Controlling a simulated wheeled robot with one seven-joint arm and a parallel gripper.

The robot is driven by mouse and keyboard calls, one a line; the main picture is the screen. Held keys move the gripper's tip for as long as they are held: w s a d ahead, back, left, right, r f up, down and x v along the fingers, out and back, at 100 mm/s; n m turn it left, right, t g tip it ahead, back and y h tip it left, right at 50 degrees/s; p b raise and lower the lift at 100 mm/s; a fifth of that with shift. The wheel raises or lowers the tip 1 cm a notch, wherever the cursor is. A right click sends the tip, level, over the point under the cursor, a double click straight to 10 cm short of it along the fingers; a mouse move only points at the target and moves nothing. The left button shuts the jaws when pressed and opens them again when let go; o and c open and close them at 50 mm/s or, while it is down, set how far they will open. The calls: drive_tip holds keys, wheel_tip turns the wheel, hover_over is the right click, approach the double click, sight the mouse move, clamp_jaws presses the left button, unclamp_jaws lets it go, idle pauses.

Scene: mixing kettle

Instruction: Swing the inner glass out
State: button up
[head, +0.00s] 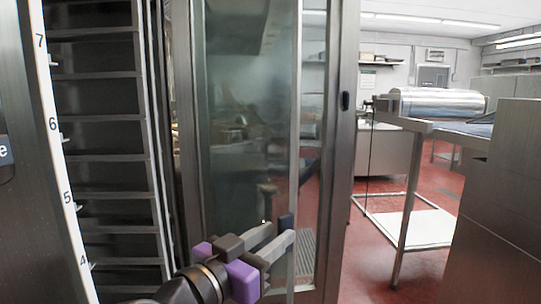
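The tall glass door (342,150) stands in the middle of the head view, with a dark metal frame and a small black fitting on its right side. The inner glass (240,90) is a hazy pane within it. A pale upright strip, seemingly its edge, runs down right of the pane. A clearer strip of glass lies between that edge and the frame. My gripper (279,232), with purple blocks and grey fingers, is low in front of the glass. Its fingers point up and right, with a gap between them, near the pale edge. Contact with the glass cannot be told.
A tall rack (105,150) with several levels and a numbered strip stands at left. A steel table (415,127) holding a shiny cylinder (437,103) stands at right, near a large steel cabinet (500,220). Red floor (375,262) shows clear right of the door.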

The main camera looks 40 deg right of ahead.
drive_tip(key=p, duration=0.3)
approach(288, 121)
drive_tip(key=x, duration=0.5)
